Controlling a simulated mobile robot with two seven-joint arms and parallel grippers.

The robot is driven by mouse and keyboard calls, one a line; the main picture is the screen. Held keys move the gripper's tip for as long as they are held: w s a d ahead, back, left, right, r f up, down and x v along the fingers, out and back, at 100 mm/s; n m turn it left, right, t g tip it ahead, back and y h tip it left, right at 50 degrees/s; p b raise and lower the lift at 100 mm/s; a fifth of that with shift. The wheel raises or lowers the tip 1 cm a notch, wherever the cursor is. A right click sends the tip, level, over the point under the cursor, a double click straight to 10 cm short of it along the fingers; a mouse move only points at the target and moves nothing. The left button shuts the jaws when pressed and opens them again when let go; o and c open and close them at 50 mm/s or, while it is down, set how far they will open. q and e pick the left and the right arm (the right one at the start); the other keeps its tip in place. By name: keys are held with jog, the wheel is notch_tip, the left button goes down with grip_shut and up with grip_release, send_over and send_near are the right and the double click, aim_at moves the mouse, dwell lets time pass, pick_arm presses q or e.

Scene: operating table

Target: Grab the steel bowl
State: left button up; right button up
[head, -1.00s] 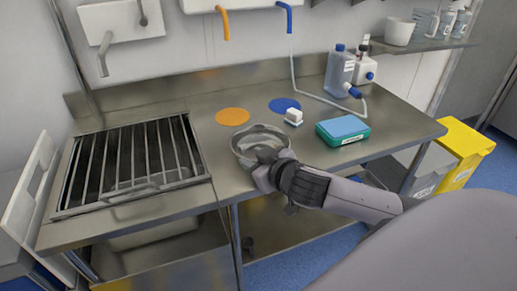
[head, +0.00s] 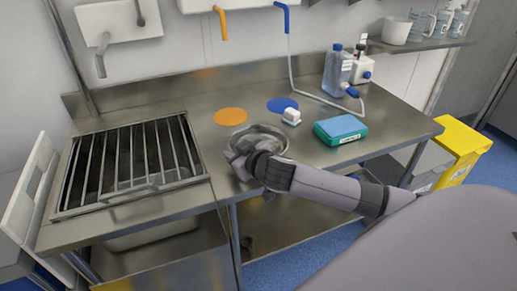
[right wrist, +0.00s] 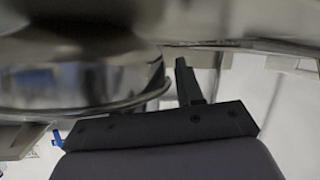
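The steel bowl (head: 262,131) is round and shiny and sits near the front edge of the steel counter. My right gripper (head: 240,158) is at the bowl's front left side, low by its rim. In the right wrist view the bowl (right wrist: 80,85) fills the upper left, close to the camera. One dark finger (right wrist: 187,82) stands just right of the bowl's edge. The other finger is hidden, so I cannot tell whether the gripper is open or shut on the bowl. My left gripper is not in view.
A white block (head: 291,116) stands right behind the bowl, near blue (head: 282,104) and orange (head: 230,116) discs. A teal box (head: 340,130) lies to the right, with bottles (head: 338,72) behind. A barred sink (head: 130,160) is at the left.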

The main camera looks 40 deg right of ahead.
grip_shut()
jog(key=shift+r, duration=0.15)
